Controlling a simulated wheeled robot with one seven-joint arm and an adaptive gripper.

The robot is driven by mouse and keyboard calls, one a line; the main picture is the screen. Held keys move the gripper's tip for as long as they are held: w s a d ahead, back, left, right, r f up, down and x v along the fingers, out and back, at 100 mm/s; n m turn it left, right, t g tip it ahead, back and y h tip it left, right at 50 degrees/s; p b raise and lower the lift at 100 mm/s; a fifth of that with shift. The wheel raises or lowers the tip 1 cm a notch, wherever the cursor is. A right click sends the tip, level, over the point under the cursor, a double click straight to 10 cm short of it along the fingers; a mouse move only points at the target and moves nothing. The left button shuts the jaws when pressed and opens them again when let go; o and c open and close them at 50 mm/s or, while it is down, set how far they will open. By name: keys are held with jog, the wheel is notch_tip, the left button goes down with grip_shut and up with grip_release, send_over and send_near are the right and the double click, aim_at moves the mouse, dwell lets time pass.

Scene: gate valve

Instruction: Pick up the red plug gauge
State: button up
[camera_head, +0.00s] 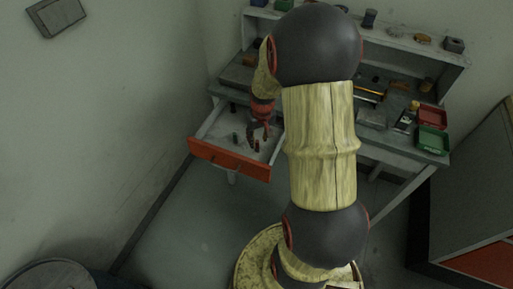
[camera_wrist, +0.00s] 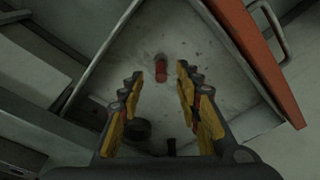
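The red plug gauge (camera_wrist: 161,68) is a small red cylinder with a darker end. It rests on the pale floor of the open drawer (camera_head: 210,128) and shows in the wrist view just beyond my fingertips. My gripper (camera_wrist: 160,74) is open, with yellow-padded fingers on either side of the line to the gauge and nothing between them. In the head view my gripper (camera_head: 257,132) hangs over the drawer. I cannot make out the gauge there. The wrist view does not show clearly how far above the gauge the fingertips are.
A dark round part (camera_wrist: 138,130) and a small dark piece (camera_wrist: 171,147) lie near my fingers. The drawer's orange front (camera_head: 228,159) has a handle (camera_wrist: 268,28). The workbench holds a red bin (camera_head: 432,116) and a green bin (camera_head: 431,140) at right.

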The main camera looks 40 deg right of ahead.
aim_at(257, 141)
jog(key=f, duration=0.1)
jog(key=f+b, duration=0.1)
jog(key=f, duration=0.1)
jog(key=shift+w+f, duration=0.3)
jog(key=shift+w, duration=0.05)
jog(key=shift+r, duration=0.1)
jog(key=c, duration=0.3)
grip_shut()
